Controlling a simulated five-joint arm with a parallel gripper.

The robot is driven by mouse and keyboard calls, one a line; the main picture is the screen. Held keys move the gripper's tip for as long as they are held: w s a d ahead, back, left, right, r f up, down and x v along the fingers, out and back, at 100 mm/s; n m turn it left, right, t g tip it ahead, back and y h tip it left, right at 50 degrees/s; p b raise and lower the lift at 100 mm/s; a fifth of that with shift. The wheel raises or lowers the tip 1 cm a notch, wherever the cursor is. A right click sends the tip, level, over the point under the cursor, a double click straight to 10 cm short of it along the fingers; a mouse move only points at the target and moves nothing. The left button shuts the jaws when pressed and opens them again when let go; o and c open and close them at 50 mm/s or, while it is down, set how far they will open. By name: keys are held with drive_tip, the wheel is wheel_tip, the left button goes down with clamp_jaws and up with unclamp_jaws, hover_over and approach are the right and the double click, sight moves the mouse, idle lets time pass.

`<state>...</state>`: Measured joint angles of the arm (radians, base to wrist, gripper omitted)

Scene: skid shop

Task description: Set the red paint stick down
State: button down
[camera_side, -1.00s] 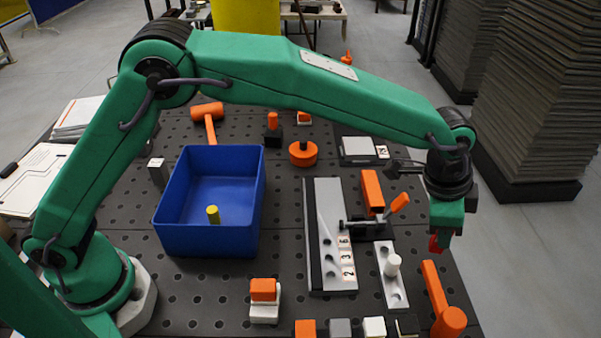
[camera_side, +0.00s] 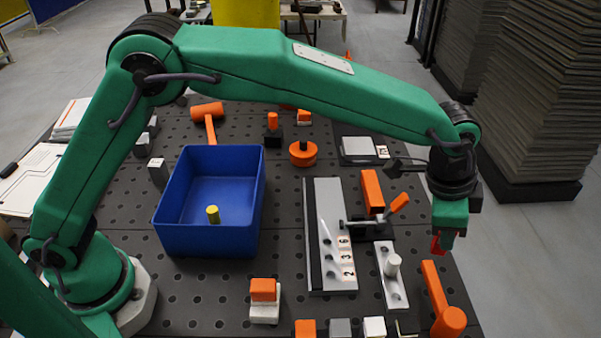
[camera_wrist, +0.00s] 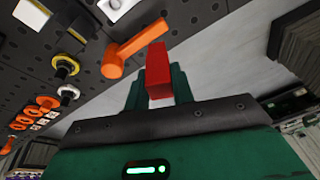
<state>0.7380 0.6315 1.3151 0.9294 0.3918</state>
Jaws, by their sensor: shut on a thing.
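My gripper (camera_side: 443,240) hangs at the right edge of the perforated table, above and behind the orange mallet. It is shut on the red paint stick (camera_side: 437,245), which shows only as a short red piece between the fingers in the side view. In the wrist view the red paint stick (camera_wrist: 157,68) stands out from between the green fingers of my gripper (camera_wrist: 158,92). The stick is held in the air, clear of the table as far as I can see. Its far end is partly hidden by the fingers in the side view.
A blue bin (camera_side: 208,240) holds a yellow piece (camera_side: 213,214). A grey plate (camera_side: 390,285) with a white peg (camera_side: 393,264) lies left of the orange mallet (camera_side: 450,321). A clamp with an orange handle (camera_side: 399,203) stands behind the plate. Stacked sheets (camera_side: 535,110) stand beyond the table.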

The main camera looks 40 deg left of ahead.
wheel_tip(320, 180, up, 5)
drive_tip(key=w+a+n+y, duration=0.1)
drive_tip(key=w+a+n, duration=0.3)
drive_tip(key=w+a, duration=0.3)
drive_tip(key=w+a+n, duration=0.3)
drive_tip(key=w+a, duration=0.2)
drive_tip(key=a, duration=0.5)
drive_tip(key=w+a+n+y, duration=0.1)
drive_tip(key=w+a+n, duration=0.25)
drive_tip(key=a, duration=0.85)
drive_tip(key=w+a+n, duration=0.3)
drive_tip(key=a+n, duration=0.1)
drive_tip(key=a, duration=0.7)
drive_tip(key=w+a+f, duration=0.4)
drive_tip(key=a+f, duration=0.7)
drive_tip(key=f, duration=0.1)
drive_tip(key=shift+w+a+f, duration=0.15)
drive_tip(key=shift+a+f, duration=0.1)
drive_tip(key=shift+a, duration=0.05)
drive_tip(key=shift+n, duration=0.25)
drive_tip(key=shift+f, duration=2)
drive_tip(key=shift+f, duration=0.1)
